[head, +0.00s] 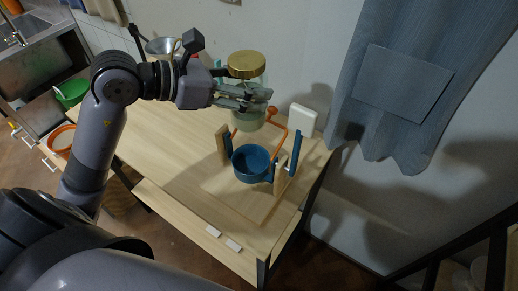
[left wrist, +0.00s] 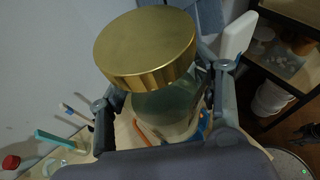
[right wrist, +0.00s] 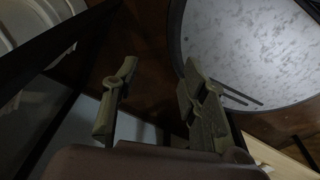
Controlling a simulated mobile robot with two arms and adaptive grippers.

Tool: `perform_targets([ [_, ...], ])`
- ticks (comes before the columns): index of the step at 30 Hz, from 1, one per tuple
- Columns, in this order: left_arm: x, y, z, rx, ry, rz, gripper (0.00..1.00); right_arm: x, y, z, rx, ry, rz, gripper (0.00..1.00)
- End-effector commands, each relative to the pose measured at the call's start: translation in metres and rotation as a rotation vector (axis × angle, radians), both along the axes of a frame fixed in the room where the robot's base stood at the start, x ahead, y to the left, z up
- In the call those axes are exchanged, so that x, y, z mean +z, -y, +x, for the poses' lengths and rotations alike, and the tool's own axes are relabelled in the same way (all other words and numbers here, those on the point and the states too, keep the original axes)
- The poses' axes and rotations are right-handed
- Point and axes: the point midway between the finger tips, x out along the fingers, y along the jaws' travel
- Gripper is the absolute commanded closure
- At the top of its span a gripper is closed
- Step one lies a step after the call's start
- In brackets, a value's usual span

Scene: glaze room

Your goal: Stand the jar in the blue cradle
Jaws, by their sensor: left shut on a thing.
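The jar is clear glass with a ribbed gold lid (head: 247,63). My left gripper (head: 250,97) is shut around its glass body and holds it upright above the table. In the left wrist view the lid (left wrist: 145,45) is close, and the glass body (left wrist: 165,108) sits between the two fingers (left wrist: 165,100). The blue cradle (head: 252,162) is a round cup on the table, below and slightly right of the jar, apart from it; its inside looks empty. My right gripper (right wrist: 157,92) shows only in the right wrist view, with its fingers apart and nothing between them.
Blue and wooden posts (head: 223,146) stand around the cradle, with an orange bent rod (head: 284,129) behind it. The wooden table (head: 165,150) is bare left of the cradle. A green bowl (head: 71,92) stands far left.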

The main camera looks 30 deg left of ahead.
Motion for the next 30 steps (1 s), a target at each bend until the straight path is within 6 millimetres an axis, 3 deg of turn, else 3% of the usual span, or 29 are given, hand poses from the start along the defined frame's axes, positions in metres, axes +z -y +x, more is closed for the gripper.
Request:
perform_targets([
  [3, -0.028, 0.001, -0.001, 0.001, -0.006, -0.009, 1.00, 0.000, -0.018, -0.025, 0.000, -0.036, 0.021, 0.60],
  [6, -0.052, 0.001, -0.001, 0.002, -0.007, -0.010, 1.00, 0.001, -0.024, -0.035, 0.003, -0.051, 0.027, 0.60],
  [12, -0.099, 0.001, -0.001, 0.003, -0.003, -0.007, 1.00, 0.003, -0.014, -0.024, 0.004, -0.035, 0.014, 0.60],
  [18, -0.127, 0.000, 0.000, 0.002, 0.003, -0.004, 1.00, 0.007, -0.003, -0.002, -0.001, -0.002, 0.004, 0.60],
  [23, -0.138, 0.000, 0.000, 0.001, 0.003, -0.003, 1.00, 0.007, -0.003, -0.005, -0.002, -0.005, 0.003, 0.60],
  [30, -0.170, 0.001, 0.000, 0.002, 0.002, -0.005, 1.00, 0.008, -0.006, -0.016, -0.001, -0.022, 0.007, 0.60],
])
